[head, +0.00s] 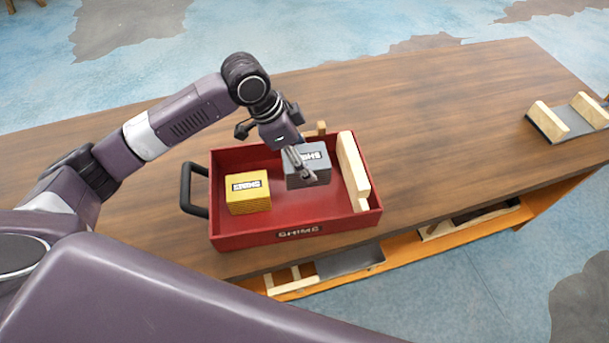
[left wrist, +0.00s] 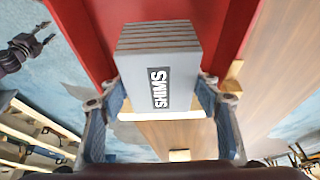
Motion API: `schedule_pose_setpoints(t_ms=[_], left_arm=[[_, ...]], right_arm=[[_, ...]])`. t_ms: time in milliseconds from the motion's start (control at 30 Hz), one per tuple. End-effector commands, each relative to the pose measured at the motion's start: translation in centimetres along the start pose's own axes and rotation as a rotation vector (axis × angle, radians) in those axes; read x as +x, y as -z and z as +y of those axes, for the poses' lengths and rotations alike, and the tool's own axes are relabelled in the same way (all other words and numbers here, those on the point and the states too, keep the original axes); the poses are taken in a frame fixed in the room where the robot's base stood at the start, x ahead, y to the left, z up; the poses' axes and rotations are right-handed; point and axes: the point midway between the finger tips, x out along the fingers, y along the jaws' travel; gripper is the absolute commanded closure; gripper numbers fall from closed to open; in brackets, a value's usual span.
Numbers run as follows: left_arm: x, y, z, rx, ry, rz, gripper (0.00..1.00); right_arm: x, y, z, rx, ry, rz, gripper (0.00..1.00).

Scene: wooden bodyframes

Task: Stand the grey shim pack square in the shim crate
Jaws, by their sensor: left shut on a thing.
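The red shim crate (head: 228,240) stands on the wooden bench, its "SHIMS" label at the front and a dark handle at the left. My left gripper (head: 302,168) is shut on the grey shim pack (head: 312,152), which has a "SHIMS" label. The pack is over the crate's inside, right of the yellow shim pack (head: 247,192) and left of a pale wood block. I cannot tell if it touches the floor. In the left wrist view the grey pack (left wrist: 160,65) sits between both fingers. My right gripper (left wrist: 38,40) shows small there, apparently open and empty.
The pale wood block (head: 351,168) stands along the crate's right side. A tray with pale blocks (head: 548,122) lies at the bench's far right. A shelf below the front edge (head: 350,260) holds wooden parts. The bench right of the crate is clear.

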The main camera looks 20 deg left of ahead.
Motion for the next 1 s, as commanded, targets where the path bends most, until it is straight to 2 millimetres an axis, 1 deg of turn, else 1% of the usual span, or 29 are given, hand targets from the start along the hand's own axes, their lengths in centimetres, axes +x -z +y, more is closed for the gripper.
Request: schedule_pose_setpoints(t_ms=[33,100,333,533,633,933,967,1000], left_arm=[[0.9,-0.3,0.1,-0.001,-0.002,0.0,0.76],[2.0,-0.8,0.1,-0.001,-0.001,0.001,0.76],[4.0,-1.6,0.0,0.0,-0.001,0.001,0.76],[6.7,-2.7,0.0,-0.001,-0.001,0.001,0.76],[7.2,-2.9,0.0,0.002,0.001,0.002,0.76],[7.4,-2.9,0.0,0.002,0.002,0.003,0.76],[7.5,-3.0,0.0,0.002,0.001,0.001,0.42],[7.5,-3.0,0.0,0.002,0.001,0.001,0.37]], right_arm=[[-0.3,0.1,0.0,0.0,0.0,0.0,0.6],[-0.4,0.1,0.0,0.0,0.0,0.0,0.6],[-0.6,0.1,0.0,0.0,0.0,0.0,0.6],[-1.0,0.1,0.0,0.001,0.0,0.0,0.6],[-1.0,0.1,0.0,0.001,0.0,0.0,0.6],[-0.9,0.1,-0.2,0.002,0.002,0.0,0.6],[-0.9,0.1,-0.2,0.002,0.003,0.0,0.6],[-0.9,0.1,-0.2,0.002,0.003,0.0,0.6]])
